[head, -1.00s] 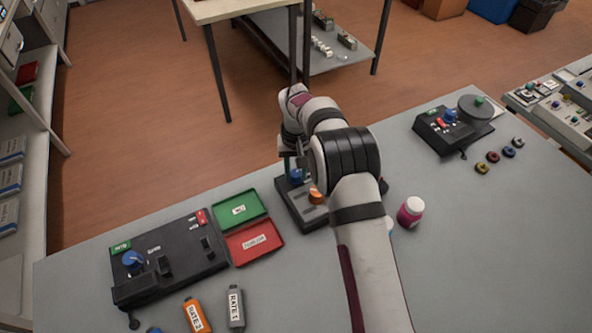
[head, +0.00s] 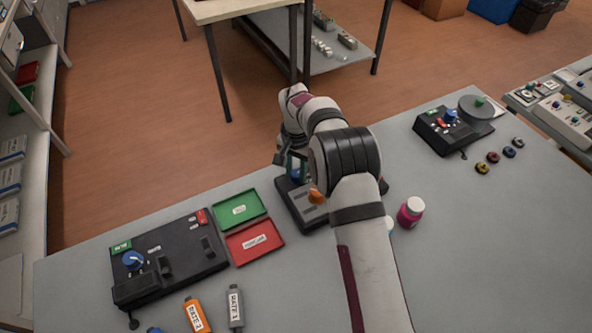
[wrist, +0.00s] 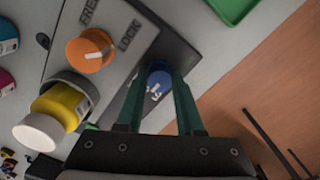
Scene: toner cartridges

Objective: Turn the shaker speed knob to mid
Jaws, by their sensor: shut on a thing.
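The shaker unit is a dark box with a grey top (head: 308,214), standing near the middle of the table under my arm. Its blue knob (wrist: 158,84) has a white pointer mark, and part of it also shows in the head view (head: 296,176). My gripper (wrist: 159,78) has its two green fingers shut on the blue knob, one on each side. In the head view my gripper (head: 287,163) is at the unit's far left end. The scale around the blue knob is mostly hidden by the fingers.
An orange knob (wrist: 91,50) beside FREE and LOCK labels and a yellow bottle (wrist: 62,106) with a white cap are close by. Green (head: 240,208) and red (head: 254,242) trays lie left of the unit. A magenta bottle (head: 410,213) stands to its right.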

